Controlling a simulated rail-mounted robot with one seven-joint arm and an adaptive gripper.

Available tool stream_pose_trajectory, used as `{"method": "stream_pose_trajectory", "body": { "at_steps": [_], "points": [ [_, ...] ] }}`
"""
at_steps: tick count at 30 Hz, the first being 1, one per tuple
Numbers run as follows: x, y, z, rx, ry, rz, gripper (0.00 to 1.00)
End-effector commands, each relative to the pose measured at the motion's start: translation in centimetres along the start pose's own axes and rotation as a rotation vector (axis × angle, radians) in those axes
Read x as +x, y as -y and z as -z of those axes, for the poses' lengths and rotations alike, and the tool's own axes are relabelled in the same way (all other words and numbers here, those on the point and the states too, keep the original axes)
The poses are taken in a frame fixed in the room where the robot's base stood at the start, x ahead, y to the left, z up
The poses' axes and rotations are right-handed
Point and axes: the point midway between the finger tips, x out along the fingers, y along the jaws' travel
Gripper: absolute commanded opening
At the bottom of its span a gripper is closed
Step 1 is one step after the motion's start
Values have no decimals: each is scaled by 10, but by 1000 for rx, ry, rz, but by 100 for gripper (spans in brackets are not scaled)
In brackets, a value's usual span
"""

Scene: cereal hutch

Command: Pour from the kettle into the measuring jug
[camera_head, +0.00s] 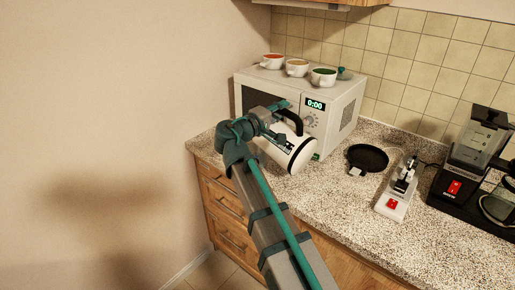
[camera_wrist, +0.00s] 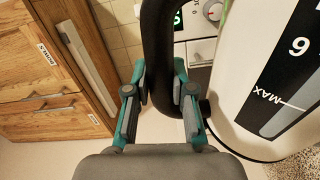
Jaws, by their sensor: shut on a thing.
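The white kettle (camera_head: 284,148) has a black handle (camera_head: 291,118) and is held up in front of the microwave, strongly tilted. My gripper (camera_head: 280,111) is shut on the handle. In the wrist view my gripper (camera_wrist: 160,88) has a finger on each side of the black handle (camera_wrist: 158,40). The kettle body (camera_wrist: 265,75) fills the right of that view, with a level window marked MAX turned on its side. I cannot make out a measuring jug in either view; the kettle and my arm cover part of the counter. No stream of water shows.
The white microwave (camera_head: 255,84) stands behind the kettle, with several cups on top. To the right are a round black base (camera_head: 367,157), a power strip (camera_head: 397,190) and a black coffee machine (camera_head: 474,150). The speckled counter (camera_head: 365,225) is clear at the front.

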Motion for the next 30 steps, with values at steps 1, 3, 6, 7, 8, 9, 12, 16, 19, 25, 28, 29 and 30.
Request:
{"method": "stream_pose_trajectory", "body": {
  "at_steps": [1, 3, 6, 7, 8, 9, 12, 16, 19, 25, 28, 29, 30],
  "points": [
    [0, -2, 2, -5, -1, -4, 0],
    [0, -2, 2, -8, 0, -4, 0],
    [0, -3, 3, -13, 0, -4, 0],
    [0, -3, 3, -15, 0, -4, 0],
    [0, -3, 3, -17, 0, -4, 0],
    [0, -3, 4, -18, 0, -4, 0],
    [0, -3, 4, -23, 0, -4, 0],
    [0, -3, 5, -28, 0, -4, 0],
    [0, -3, 6, -32, 0, -4, 0],
    [0, -4, 8, -40, 0, -4, 0],
    [0, -4, 8, -44, 0, -4, 0],
    [0, -4, 9, -45, 0, -4, 0],
    [0, -4, 9, -47, 0, -4, 0]
  ]
}}
